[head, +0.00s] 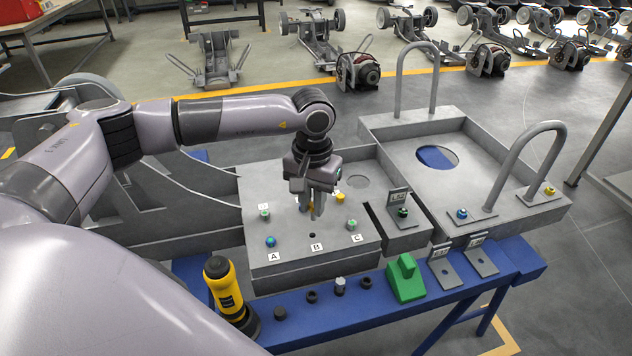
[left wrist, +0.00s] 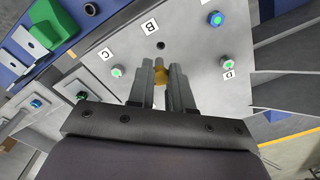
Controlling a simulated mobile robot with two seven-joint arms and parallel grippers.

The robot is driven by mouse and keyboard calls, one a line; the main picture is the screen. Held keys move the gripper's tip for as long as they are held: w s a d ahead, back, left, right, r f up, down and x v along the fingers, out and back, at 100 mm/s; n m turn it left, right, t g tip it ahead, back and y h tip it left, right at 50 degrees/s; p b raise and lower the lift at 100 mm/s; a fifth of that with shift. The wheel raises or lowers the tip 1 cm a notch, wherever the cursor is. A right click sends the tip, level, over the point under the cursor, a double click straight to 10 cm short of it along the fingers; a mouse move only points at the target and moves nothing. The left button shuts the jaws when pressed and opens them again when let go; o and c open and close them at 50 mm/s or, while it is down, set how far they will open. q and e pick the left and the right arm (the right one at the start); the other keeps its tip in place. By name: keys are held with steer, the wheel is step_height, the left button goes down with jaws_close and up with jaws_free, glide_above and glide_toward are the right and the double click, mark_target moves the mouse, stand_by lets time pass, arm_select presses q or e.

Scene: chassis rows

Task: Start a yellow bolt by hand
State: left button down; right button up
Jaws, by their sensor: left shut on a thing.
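My left gripper (head: 312,210) is over the grey chassis plate (head: 290,255), fingers pointing down. In the left wrist view it (left wrist: 162,85) is shut on a yellow bolt (left wrist: 160,75), held between the fingertips. An empty dark hole labelled B (head: 312,235) lies in front of the gripper; the same hole B shows in the left wrist view (left wrist: 161,45), beyond the fingertips. Another yellow bolt head (head: 340,198) is on the plate just right of the gripper. The held bolt's lower end is hidden. My right gripper is out of view.
A blue bolt (head: 270,241) sits by label A, green ones by C (head: 352,224) and D (head: 265,215). A yellow-black power tool (head: 222,285), small sockets (head: 340,286) and a green block (head: 405,278) stand on the blue bench (head: 370,312). Tall handle loops (head: 520,150) rise at right.

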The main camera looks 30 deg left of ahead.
mark_target(312, 206)
arm_select(q)
steer(key=shift+s+a+f+m, duration=0.1)
steer(key=shift+f+m, duration=0.3)
steer(key=shift+f, duration=0.1)
step_height(312, 206, down, 2)
steer(key=shift+f+b, duration=0.2)
steer(key=shift+b, duration=0.7)
steer(key=shift+f, duration=0.3)
steer(key=shift+r+n+p, duration=0.2)
steer(key=shift+n+p, duration=0.1)
steer(key=shift+n, duration=0.3)
steer(key=n+p, duration=0.1)
steer(key=n, duration=0.5)
steer(key=shift+p, duration=0.35)
steer(key=n, duration=0.3)
steer(key=shift+n, duration=0.4)
steer(key=n, duration=0.3)
steer(key=shift+d+n, duration=0.2)
steer(key=shift+n, duration=0.1)
